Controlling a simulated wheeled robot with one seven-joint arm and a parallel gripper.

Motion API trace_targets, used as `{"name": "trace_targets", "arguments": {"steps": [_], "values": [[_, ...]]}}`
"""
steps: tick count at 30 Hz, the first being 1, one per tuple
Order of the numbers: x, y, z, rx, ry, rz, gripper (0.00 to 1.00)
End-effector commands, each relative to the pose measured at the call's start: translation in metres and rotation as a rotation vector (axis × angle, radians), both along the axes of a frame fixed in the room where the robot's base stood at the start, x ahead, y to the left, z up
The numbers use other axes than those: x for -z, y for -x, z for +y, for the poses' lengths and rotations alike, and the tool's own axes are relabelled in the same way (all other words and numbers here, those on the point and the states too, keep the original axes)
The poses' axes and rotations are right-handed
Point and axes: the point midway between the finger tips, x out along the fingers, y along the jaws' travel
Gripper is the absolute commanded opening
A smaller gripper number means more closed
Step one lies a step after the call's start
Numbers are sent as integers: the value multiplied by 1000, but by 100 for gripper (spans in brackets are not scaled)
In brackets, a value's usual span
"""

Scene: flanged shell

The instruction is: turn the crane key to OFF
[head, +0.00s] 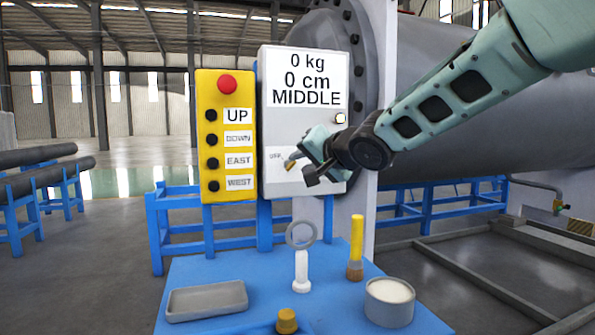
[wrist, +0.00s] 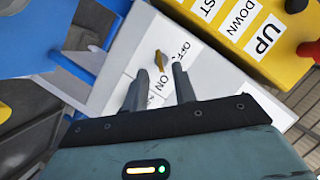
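The crane key (wrist: 160,61) is a small brass-yellow piece on the face of the white display box (head: 307,110). In the wrist view a white label (wrist: 170,72) with OFF and ON lies beside it, partly behind a finger. My gripper (wrist: 161,70) is open, with its two dark fingers apart and the key showing between and just beyond their tips. I cannot tell whether a finger touches it. In the head view my gripper (head: 300,170) is at the lower part of the box, and the key is small there. Which mark the key points to is unclear.
A yellow button panel (head: 226,187) with a red button stands left of the box. Below, a blue table (head: 235,270) carries a grey tray (head: 207,298), a ring on a white stand (head: 301,270), a yellow-handled brush (head: 356,245), a round tin (head: 389,305) and a yellow-capped item (head: 287,321).

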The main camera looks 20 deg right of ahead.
Motion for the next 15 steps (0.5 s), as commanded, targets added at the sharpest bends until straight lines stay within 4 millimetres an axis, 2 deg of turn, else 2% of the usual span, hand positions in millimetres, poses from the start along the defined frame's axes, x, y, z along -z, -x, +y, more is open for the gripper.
{"name": "trace_targets", "arguments": {"steps": [1, 6, 15], "values": [[4, -8, 2, 0, 0, 1, 27], [7, -22, 7, 0, -1, 1, 27], [7, -26, 8, 0, -1, 0, 27]]}}
